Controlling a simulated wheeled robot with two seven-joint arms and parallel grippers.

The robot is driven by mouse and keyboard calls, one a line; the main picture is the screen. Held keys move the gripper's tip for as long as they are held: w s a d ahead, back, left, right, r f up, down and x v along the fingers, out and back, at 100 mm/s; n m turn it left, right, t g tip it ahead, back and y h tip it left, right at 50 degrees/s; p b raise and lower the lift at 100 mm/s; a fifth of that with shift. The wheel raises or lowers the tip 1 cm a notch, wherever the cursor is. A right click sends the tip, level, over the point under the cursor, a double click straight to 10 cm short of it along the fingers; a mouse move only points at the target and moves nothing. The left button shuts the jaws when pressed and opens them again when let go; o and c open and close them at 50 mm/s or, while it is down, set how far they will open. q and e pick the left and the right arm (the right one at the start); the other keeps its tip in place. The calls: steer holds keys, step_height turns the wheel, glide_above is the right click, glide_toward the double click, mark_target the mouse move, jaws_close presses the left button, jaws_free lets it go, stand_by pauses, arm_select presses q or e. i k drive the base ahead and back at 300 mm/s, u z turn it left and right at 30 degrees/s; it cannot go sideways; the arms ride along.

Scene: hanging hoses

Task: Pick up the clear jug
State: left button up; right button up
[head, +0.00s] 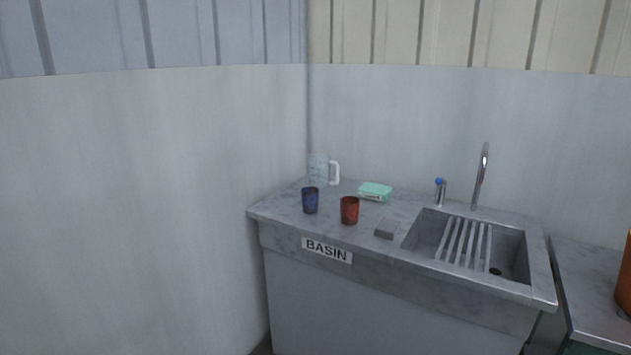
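The clear jug (318,169) stands upright at the back left of the grey basin counter (285,205), close to the wall corner. Its white handle (335,173) points to the right. A blue cup (310,201) stands in front of the jug and overlaps its lower part in the head view. Neither of my grippers is in view.
A red cup (349,211), a mint-green box (375,190) and a small grey block (387,229) are on the counter. The sink (424,229) with slatted rack, blue-topped tap (440,191) and curved spout (481,174) is to the right. An orange object (626,278) stands at far right.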

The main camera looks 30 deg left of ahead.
mark_target(318, 164)
steer(key=u, duration=0.65)
steer(key=i, duration=0.4)
steer(key=u, duration=0.7)
steer(key=i, duration=1.45)
steer(key=u, duration=0.3)
